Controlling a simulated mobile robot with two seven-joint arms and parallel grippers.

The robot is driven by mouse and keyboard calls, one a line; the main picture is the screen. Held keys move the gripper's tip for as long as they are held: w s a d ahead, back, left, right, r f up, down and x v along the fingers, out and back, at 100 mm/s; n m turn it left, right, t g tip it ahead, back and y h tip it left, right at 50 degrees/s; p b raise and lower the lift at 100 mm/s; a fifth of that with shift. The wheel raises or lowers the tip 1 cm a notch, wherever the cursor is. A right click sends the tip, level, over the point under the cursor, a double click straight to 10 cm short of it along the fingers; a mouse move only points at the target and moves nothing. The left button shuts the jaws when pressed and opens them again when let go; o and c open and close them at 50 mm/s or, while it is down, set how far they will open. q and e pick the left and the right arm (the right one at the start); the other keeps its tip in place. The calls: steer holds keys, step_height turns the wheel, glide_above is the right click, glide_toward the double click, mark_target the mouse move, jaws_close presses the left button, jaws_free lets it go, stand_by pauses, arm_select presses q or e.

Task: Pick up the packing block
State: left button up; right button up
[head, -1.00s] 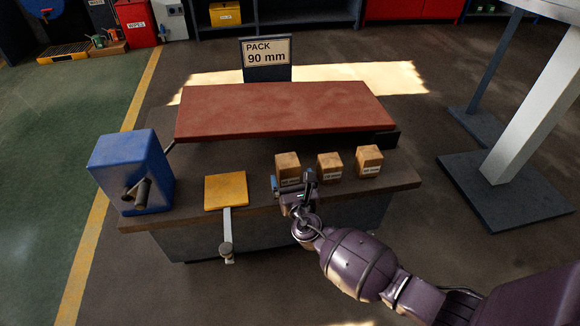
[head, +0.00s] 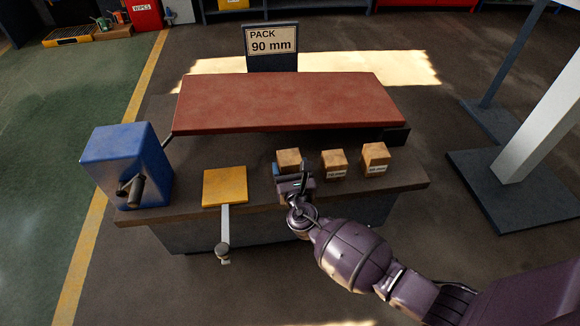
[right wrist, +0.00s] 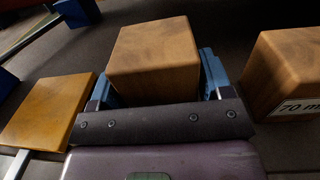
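Three wooden blocks stand in a row on the bench (head: 400,181). The left block (head: 288,158) is at my right gripper (head: 290,173); it also shows in the right wrist view (right wrist: 154,60), between the two blue fingers. The fingers straddle it and look open; contact is not clear. Its label is hidden now. The middle block (head: 334,162) also shows in the right wrist view (right wrist: 285,75), its label reading 70 m, cut off. The right block (head: 375,157) has a label too small to read. A sign (head: 271,41) reads PACK 90 mm. My left gripper is not in view.
A yellow plate (head: 224,186) with a grey lever (head: 224,235) is left of the blocks. A blue box with a crank (head: 127,160) stands at the bench's left end. A raised red slab (head: 285,102) lies behind the blocks. A grey post (head: 535,130) stands at right.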

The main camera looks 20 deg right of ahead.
steer(key=c, duration=0.6)
steer(key=shift+r, duration=0.15)
